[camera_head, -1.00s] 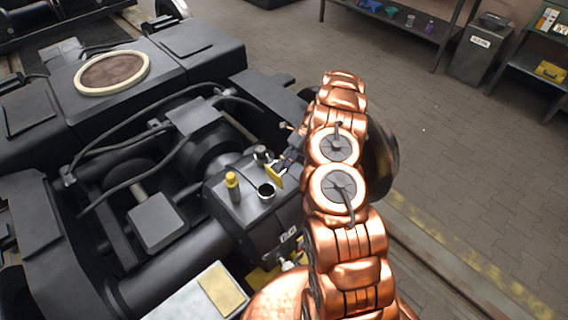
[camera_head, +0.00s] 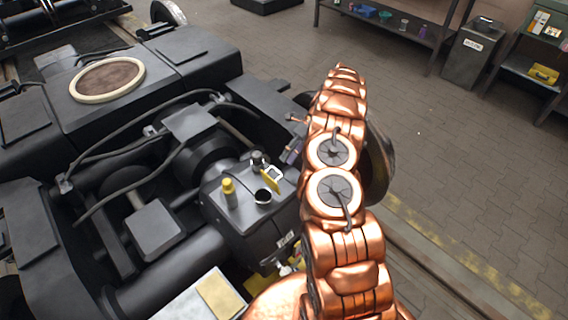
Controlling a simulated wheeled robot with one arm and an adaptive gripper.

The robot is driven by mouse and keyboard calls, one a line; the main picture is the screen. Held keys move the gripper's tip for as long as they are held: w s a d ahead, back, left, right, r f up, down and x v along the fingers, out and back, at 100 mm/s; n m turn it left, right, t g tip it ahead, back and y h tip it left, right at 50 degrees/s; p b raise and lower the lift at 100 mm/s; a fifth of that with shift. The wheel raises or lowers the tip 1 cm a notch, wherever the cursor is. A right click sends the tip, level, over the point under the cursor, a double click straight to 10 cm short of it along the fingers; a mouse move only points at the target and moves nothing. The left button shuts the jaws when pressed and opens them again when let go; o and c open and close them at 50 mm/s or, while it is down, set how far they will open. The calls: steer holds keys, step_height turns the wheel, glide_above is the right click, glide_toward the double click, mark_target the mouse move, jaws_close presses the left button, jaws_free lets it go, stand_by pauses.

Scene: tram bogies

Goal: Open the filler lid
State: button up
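The filler neck (camera_head: 263,197) is a short round cup with a pale rim and dark inside, on top of the dark gear housing (camera_head: 243,222). Its mouth shows uncovered. A yellow piece with a pale face (camera_head: 271,178) stands tilted just behind the neck; it looks like the filler lid, swung up, but its hinge is too small to make out. My gripper (camera_head: 294,151) is a little right of and beyond this piece, apart from it in the picture. It is mostly hidden behind my copper arm, so its fingers cannot be read.
A yellow-capped bottle-like fitting (camera_head: 229,193) stands left of the neck. A dark round knob (camera_head: 258,160) sits behind it. Cables (camera_head: 150,130) loop over the bogie at left. A pale box with a yellow pad (camera_head: 218,294) lies in front. Open floor (camera_head: 450,180) lies right.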

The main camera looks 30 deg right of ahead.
steer(key=shift+v, duration=1.05)
steer(key=shift+c, duration=0.2)
